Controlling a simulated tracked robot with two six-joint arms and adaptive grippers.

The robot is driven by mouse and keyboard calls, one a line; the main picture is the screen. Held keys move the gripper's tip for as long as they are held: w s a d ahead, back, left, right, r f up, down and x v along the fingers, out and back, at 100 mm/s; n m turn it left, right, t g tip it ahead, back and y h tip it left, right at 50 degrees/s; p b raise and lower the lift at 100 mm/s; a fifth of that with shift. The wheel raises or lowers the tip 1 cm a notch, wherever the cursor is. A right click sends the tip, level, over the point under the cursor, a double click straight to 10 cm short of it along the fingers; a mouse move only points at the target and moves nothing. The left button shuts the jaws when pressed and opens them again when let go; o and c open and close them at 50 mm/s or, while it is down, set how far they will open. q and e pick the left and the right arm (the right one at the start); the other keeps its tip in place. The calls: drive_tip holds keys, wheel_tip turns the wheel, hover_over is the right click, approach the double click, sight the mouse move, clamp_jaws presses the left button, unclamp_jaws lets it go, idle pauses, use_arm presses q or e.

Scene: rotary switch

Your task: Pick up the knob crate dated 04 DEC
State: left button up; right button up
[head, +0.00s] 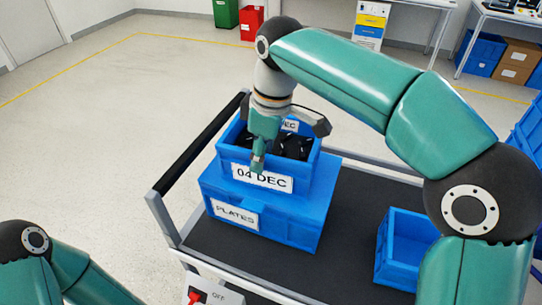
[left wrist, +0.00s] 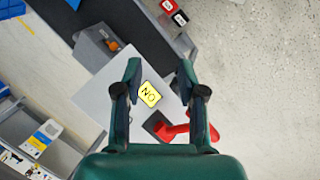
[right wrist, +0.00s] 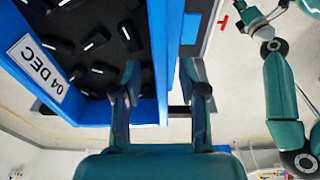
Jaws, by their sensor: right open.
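The knob crate dated 04 DEC (head: 228,160) is a small open blue crate with a white date label. It sits on a larger blue box marked PLATES (head: 285,231). In the right wrist view the crate (right wrist: 90,110) holds several black knobs with white marks. My right gripper (head: 258,160) is over the crate's front left part in the head view. In the right wrist view its open fingers (right wrist: 161,85) appear on either side of a blue crate wall; contact is unclear. My left gripper (left wrist: 159,75) is open and empty in its wrist view.
The boxes stand on a dark cart (head: 345,225) with grey rails. An empty blue bin (head: 397,262) is at the cart's right. The left wrist view shows a yellow NO label (left wrist: 149,94) and a red part (left wrist: 190,130) below. Open floor lies left.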

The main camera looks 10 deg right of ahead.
drive_tip(key=shift+f, duration=0.25)
clamp_jaws()
drive_tip(key=shift+w+r, duration=0.1)
idle(0.4)
